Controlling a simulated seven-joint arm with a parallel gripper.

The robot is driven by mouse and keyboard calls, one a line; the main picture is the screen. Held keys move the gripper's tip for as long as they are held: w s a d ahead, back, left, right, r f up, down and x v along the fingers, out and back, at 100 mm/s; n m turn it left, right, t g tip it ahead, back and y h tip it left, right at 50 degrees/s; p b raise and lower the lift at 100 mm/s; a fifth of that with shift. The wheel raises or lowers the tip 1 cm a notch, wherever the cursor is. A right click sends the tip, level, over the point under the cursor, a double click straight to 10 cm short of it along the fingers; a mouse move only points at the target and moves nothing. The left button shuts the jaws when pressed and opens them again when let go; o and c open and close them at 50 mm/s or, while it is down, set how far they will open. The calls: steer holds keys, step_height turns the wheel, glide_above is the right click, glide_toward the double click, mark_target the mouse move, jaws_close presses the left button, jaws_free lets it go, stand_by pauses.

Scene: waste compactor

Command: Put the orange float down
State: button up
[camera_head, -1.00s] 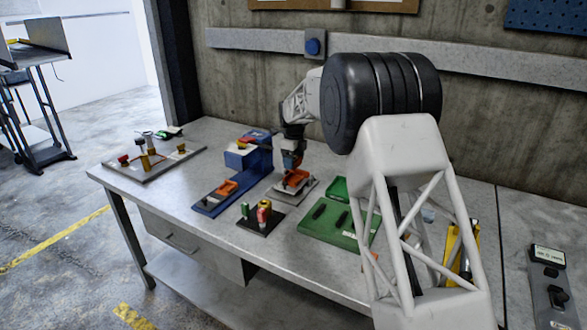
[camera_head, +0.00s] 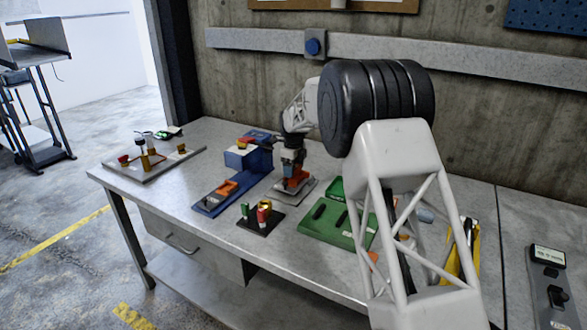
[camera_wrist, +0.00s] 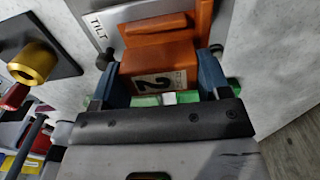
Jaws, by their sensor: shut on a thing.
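An orange block labelled "2" (camera_wrist: 160,70), which I take for the orange float, sits between the two blue fingers of my gripper (camera_wrist: 162,84), shut on its sides. In the head view my gripper (camera_head: 292,170) is low over a small grey plate (camera_head: 304,191), with orange showing at its tips. In the wrist view this plate (camera_wrist: 115,12) carries the label "TILT". A taller orange part (camera_wrist: 178,22) stands behind the block. I cannot tell whether the block touches the plate, as its underside is hidden.
A blue fixture (camera_head: 207,205) with an orange piece (camera_head: 226,188) is to the left. A black base (camera_head: 262,222) with small coloured parts is in front. A green case (camera_head: 318,227) is to the right. Bare bench lies between them.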

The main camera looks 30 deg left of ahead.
steer(key=shift+f, duration=0.55)
steer(key=o, duration=0.9)
steer(key=shift+o, duration=0.2)
steer(key=shift+r, duration=0.8)
step_height(320, 180, up, 4)
steer(key=c, duration=0.6)
steer(key=o, duration=0.6)
steer(key=shift+r, duration=0.75)
step_height(320, 180, up, 6)
